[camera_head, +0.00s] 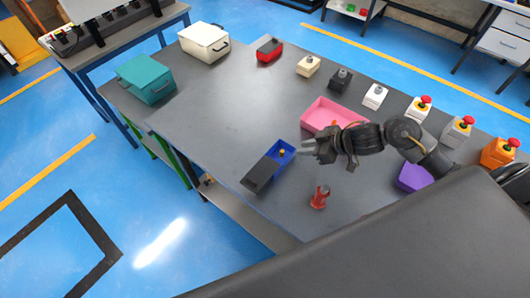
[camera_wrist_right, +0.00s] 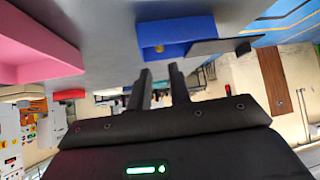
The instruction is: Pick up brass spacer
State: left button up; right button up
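The small brass spacer (camera_head: 282,153) is inside the open end of a blue box (camera_head: 288,147). A dark grey lid or cover (camera_head: 259,174) lies over the other end of the box. In the right wrist view the spacer (camera_wrist_right: 160,48) shows as a small yellowish spot inside the blue box (camera_wrist_right: 178,33). My right gripper (camera_head: 306,146) is just right of the box's open end, apart from the spacer. Its two fingers (camera_wrist_right: 161,80) stand apart with nothing between them. My left gripper is not in view.
A pink tray (camera_head: 331,114) is behind my right arm. A red object (camera_head: 320,197) stands nearer, and a purple one (camera_head: 411,178) lies right. Several button boxes line the far right edge. A teal case (camera_head: 147,79) and a white case (camera_head: 204,42) are at left. The table's left-middle is clear.

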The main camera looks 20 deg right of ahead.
aim_at(283, 151)
jog(key=x, duration=0.5)
jog(key=shift+w+a+f, duration=0.15)
jog(key=shift+w+a, duration=0.1)
jog(key=shift+p+x, duration=0.6)
jog(key=shift+x, duration=2.05)
jog(key=shift+d, duration=0.1)
grip_shut()
